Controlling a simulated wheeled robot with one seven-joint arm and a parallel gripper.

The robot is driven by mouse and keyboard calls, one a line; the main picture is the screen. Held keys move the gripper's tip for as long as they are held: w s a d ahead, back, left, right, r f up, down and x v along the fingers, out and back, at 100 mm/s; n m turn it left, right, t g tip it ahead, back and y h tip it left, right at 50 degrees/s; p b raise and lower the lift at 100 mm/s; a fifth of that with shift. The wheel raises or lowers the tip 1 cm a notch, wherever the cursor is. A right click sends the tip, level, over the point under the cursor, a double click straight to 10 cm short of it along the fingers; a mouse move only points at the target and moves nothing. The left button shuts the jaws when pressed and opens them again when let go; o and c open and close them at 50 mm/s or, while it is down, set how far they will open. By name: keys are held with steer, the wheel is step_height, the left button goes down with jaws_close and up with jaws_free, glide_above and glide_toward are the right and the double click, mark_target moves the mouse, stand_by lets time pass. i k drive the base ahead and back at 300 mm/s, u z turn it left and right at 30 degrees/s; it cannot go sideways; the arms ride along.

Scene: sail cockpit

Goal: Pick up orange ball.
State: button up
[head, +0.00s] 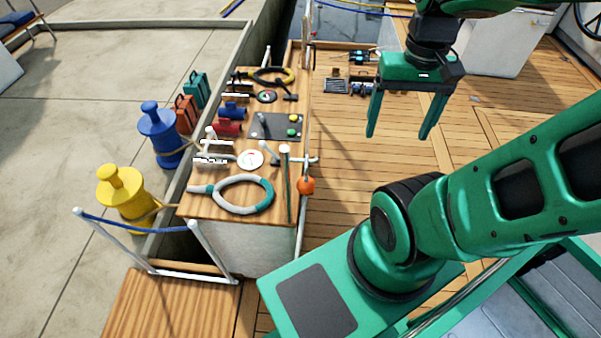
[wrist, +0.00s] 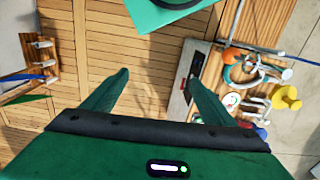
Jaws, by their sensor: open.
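The orange ball (head: 306,186) is at the right edge of the wooden counter in the head view, close to a thin upright post. In the wrist view the orange ball (wrist: 231,56) shows at the upper right, beside a light ring and partly covered by nearby items. My gripper (head: 398,134) is open and empty, high over the deck to the upper right of the ball. The ball is well apart from the fingers.
The wooden counter (head: 220,207) carries a grey-green ring (head: 245,193), a dark panel (head: 275,126) and several small fittings. A rail runs along its right edge near the ball. Yellow (head: 125,195) and blue (head: 165,135) bollards stand left. The plank deck (head: 350,150) right of the counter is mostly clear.

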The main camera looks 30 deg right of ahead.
mark_target(306, 185)
steer(key=u, duration=1.4)
steer(key=k, duration=1.15)
steer(key=z, duration=1.25)
steer(key=i, duration=0.5)
